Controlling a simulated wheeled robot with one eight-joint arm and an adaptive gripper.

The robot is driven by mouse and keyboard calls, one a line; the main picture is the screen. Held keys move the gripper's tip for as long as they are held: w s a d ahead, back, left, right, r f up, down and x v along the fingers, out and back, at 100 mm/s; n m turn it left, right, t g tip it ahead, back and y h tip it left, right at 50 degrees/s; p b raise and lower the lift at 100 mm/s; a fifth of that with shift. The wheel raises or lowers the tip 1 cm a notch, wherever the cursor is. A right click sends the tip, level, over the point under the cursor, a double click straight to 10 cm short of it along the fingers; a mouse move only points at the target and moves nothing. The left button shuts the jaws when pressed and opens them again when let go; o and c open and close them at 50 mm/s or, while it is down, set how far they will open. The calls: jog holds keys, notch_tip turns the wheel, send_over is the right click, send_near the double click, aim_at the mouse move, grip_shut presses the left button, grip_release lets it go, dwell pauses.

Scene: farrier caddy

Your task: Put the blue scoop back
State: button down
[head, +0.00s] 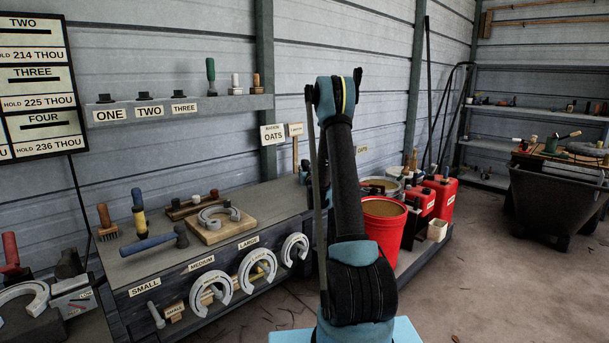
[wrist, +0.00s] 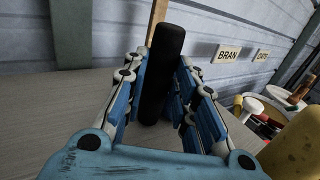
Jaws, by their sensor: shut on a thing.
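In the wrist view, my gripper (wrist: 160,95) is shut around a thick black cylindrical handle (wrist: 164,60), which stands nearly upright between the blue finger pads. No blue scoop bowl shows, so I cannot tell whether this handle belongs to the blue scoop. In the head view, my own arm hides most of the gripper and whatever it holds. BRAN (wrist: 228,54) and OATS (wrist: 262,53) labels are on the wall beyond the gripper.
A red bucket (head: 382,232) with brown contents stands right of my arm, near red cans (head: 440,198). The workbench (head: 150,272) at left carries a blue-handled hammer (head: 148,243) and horseshoes. A dark cart (head: 555,200) stands far right.

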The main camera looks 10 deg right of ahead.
jog(key=shift+f, duration=0.35)
jog(key=c, duration=1.2)
grip_release()
jog(key=shift+s, duration=0.15)
jog(key=s, duration=1.1)
jog(key=shift+s+d, duration=0.35)
